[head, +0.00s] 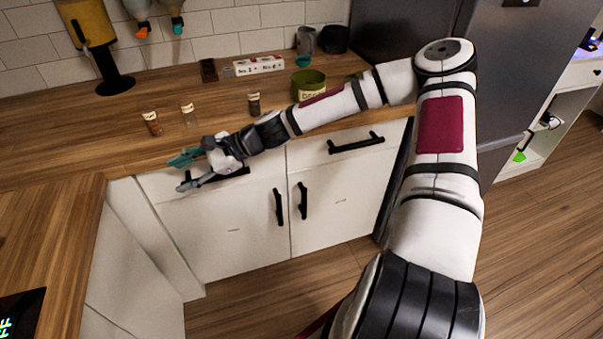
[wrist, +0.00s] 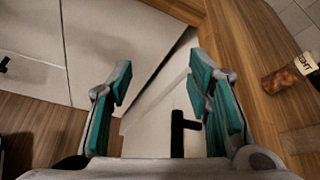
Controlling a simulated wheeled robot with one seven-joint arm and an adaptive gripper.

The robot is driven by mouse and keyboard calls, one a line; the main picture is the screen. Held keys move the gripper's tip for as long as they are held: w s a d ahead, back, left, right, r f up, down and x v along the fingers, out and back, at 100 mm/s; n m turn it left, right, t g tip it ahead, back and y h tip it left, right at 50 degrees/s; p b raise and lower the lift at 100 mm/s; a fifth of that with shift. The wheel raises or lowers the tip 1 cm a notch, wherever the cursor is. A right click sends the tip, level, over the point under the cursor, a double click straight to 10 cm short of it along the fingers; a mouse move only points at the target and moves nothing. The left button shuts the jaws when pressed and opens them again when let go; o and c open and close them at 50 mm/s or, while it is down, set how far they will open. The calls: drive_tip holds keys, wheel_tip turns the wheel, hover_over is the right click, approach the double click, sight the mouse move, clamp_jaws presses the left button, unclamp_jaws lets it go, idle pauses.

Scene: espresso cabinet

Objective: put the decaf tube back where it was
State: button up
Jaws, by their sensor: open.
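My gripper (head: 187,172) is open and empty at the counter's front edge, near the drawer handle. In the wrist view its two teal-padded fingers (wrist: 163,85) stand wide apart, with a black handle (wrist: 182,132) between them. Three small tubes stand on the counter: a reddish-brown one (head: 152,124), a clear-looking one (head: 189,116) and a dark one (head: 254,104). A brown-filled tube (wrist: 290,76) with a pale label, partly readable as "GHT", shows at right in the wrist view. I cannot tell which tube is decaf. An olive round container (head: 309,82) has a pale, hard-to-read label.
A yellow dispenser on a black stand (head: 115,83) is at the back left. A white box (head: 259,65) and dark cups (head: 333,39) stand along the back. Below are white cabinets (head: 230,230) with black handles. Counter around the tubes is clear.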

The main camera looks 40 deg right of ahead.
drive_tip(key=s+f+n+g+h, duration=0.2)
drive_tip(key=s+n+g+h, duration=0.4)
drive_tip(key=s+n, duration=0.5)
drive_tip(key=s+d+r+n+t+h, duration=0.2)
drive_tip(key=s+d+r+n+h, duration=0.1)
drive_tip(key=s+r, duration=0.8)
drive_tip(key=s+d+r+n+t+h, duration=0.2)
drive_tip(key=s+d+r, duration=0.4)
drive_tip(key=s+r, duration=0.5)
drive_tip(key=shift+s+n+h, duration=0.45)
drive_tip(key=shift+n+h, duration=0.05)
drive_tip(key=shift+n, duration=0.4)
drive_tip(key=shift+r, duration=0.1)
